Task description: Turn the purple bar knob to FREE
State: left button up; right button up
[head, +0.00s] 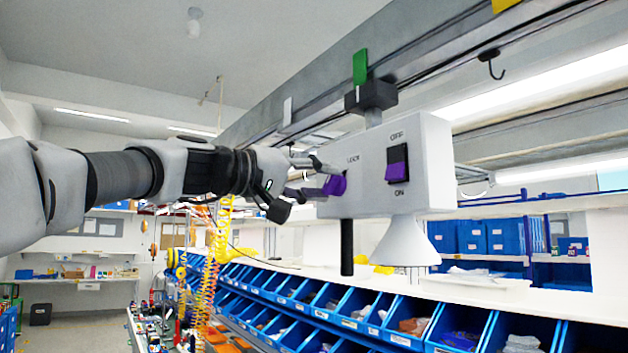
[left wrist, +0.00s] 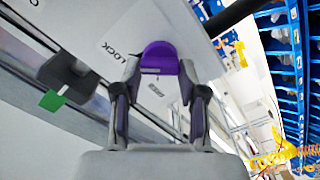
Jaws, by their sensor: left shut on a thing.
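The purple bar knob (head: 336,185) is on the left part of the white box (head: 372,180). It shows more fully in the left wrist view (left wrist: 160,58), between my fingers. My left gripper (head: 318,178) reaches in from the left and is shut on the knob, with one finger on each side (left wrist: 159,80). A LOCK label (left wrist: 114,51) is printed beside the knob. Another small label (left wrist: 155,89) near the fingers is too small to read. My right gripper is in neither view.
A rocker switch (head: 397,164) marked OFF and ON is on the box's front. A white cone (head: 404,244) and a black rod (head: 347,246) hang below. A beam (head: 300,95) runs above. Blue bins (head: 385,322) line the shelf below.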

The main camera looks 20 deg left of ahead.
pick_arm(q)
jog(key=n, duration=0.4)
jog(key=shift+d+n, duration=0.1)
jog(key=shift+n, duration=0.2)
jog(key=n, duration=0.4)
jog(key=shift+p, duration=0.3)
jog(key=shift+w+r+n, duration=0.1)
jog(key=shift+n, duration=2.1)
jog(key=shift+w+n, duration=0.1)
jog(key=shift+n, duration=2.1)
jog(key=o, duration=1.1)
jog(key=shift+d, duration=0.15)
jog(key=shift+o, duration=0.2)
jog(key=shift+w+d, duration=0.2)
jog(key=shift+d, duration=0.2)
jog(key=shift+a+f, duration=0.2)
jog(key=shift+a, duration=0.1)
